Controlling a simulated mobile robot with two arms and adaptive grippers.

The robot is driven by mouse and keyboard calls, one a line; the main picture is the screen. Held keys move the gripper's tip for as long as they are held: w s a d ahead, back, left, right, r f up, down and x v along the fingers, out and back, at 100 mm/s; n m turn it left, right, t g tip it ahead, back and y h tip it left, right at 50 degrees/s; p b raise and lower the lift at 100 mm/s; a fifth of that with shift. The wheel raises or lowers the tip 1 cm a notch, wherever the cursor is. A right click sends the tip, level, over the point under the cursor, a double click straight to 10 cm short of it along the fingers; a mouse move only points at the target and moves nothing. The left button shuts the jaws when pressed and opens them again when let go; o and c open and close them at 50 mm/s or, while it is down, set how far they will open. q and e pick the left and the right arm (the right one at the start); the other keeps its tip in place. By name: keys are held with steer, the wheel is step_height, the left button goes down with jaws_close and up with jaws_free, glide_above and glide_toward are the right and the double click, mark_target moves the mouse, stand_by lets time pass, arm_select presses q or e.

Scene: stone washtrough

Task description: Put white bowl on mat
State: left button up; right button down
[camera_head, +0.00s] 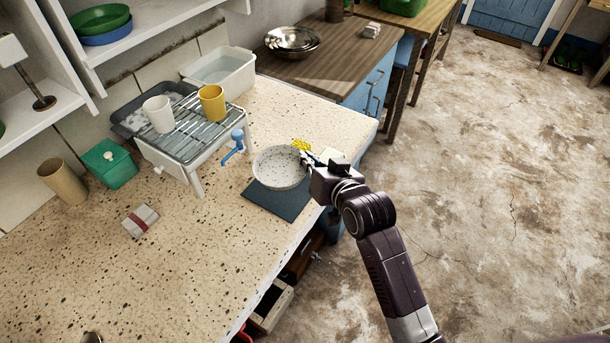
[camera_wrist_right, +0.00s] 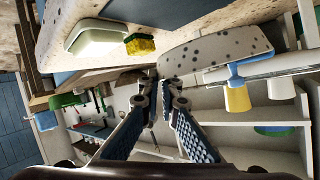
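The white bowl (camera_head: 280,169), speckled with dark dots, is upright over the far part of the dark blue mat (camera_head: 277,203). The near part of the mat shows bare, and I cannot tell whether the bowl touches it. My right gripper (camera_head: 311,163) is at the bowl's right rim. In the right wrist view the fingers (camera_wrist_right: 164,90) are close together with the bowl's edge (camera_wrist_right: 208,52) at their tips, so it looks shut on the rim. The exact contact is partly hidden. My left gripper is not in view.
A yellow sponge (camera_head: 301,145) and a pale dish (camera_head: 333,156) lie just behind the gripper. The counter's front edge is close to the mat.

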steer(key=shift+w+f, duration=0.15)
steer(key=shift+f, duration=0.8)
step_height(320, 180, down, 4)
steer(key=shift+f, duration=0.2)
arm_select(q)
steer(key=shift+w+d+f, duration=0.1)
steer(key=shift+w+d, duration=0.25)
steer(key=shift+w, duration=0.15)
arm_select(e)
steer(key=c, duration=2.6)
jaws_free()
steer(key=shift+c, duration=0.2)
steer(key=o, duration=0.5)
steer(key=shift+d, duration=0.1)
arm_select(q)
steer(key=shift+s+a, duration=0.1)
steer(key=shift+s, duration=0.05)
arm_select(e)
steer(key=v, duration=1.2)
